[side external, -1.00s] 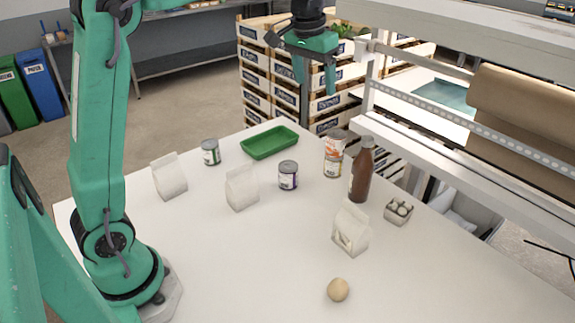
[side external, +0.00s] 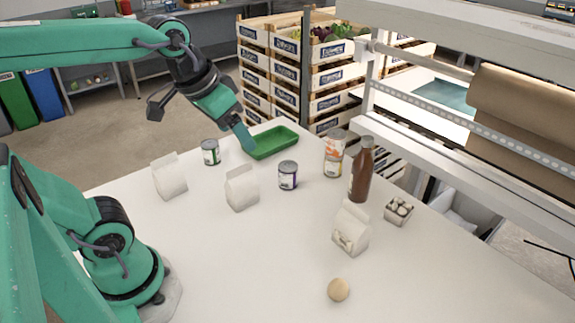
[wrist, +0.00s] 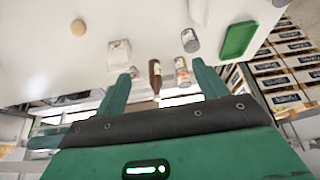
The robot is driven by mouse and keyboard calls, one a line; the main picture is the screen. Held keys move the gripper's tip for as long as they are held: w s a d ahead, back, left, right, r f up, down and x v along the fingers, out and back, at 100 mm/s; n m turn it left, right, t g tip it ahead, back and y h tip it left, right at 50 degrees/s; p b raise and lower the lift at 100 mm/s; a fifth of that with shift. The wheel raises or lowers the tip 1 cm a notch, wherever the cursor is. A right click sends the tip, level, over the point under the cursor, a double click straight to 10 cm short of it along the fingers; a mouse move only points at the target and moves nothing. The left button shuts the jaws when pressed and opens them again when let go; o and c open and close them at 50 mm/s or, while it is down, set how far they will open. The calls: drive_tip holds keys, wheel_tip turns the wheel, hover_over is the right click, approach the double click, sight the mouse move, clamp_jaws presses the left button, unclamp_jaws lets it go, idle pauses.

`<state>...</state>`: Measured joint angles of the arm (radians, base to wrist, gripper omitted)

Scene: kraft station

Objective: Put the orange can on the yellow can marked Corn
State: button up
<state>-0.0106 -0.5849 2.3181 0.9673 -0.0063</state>
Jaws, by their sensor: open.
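The orange can (side external: 335,143) stands upright on top of the yellow can (side external: 333,167) at the back right of the white table, just left of the brown bottle. The two look roughly lined up. The label wording is too small to read. In the wrist view the orange can (wrist: 181,66) shows between my open fingers in the picture, but far off. My gripper (side external: 247,146) is open and empty, in front of the green tray in the side view, well left of the stack and apart from it.
A green tray (side external: 286,148), a purple-labelled can (side external: 288,176), a green-labelled can (side external: 210,153), white cartons (side external: 242,188), a brown bottle (side external: 361,172), a small egg carton (side external: 398,212) and a round tan item (side external: 338,290) are on the table.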

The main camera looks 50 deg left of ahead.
drive_tip(key=shift+t, duration=0.3)
drive_tip(key=s+f, duration=0.1)
drive_tip(key=s, duration=0.1)
drive_tip(key=s+f, duration=0.2)
drive_tip(key=shift+d+f, duration=0.1)
drive_tip(key=shift+d, duration=0.05)
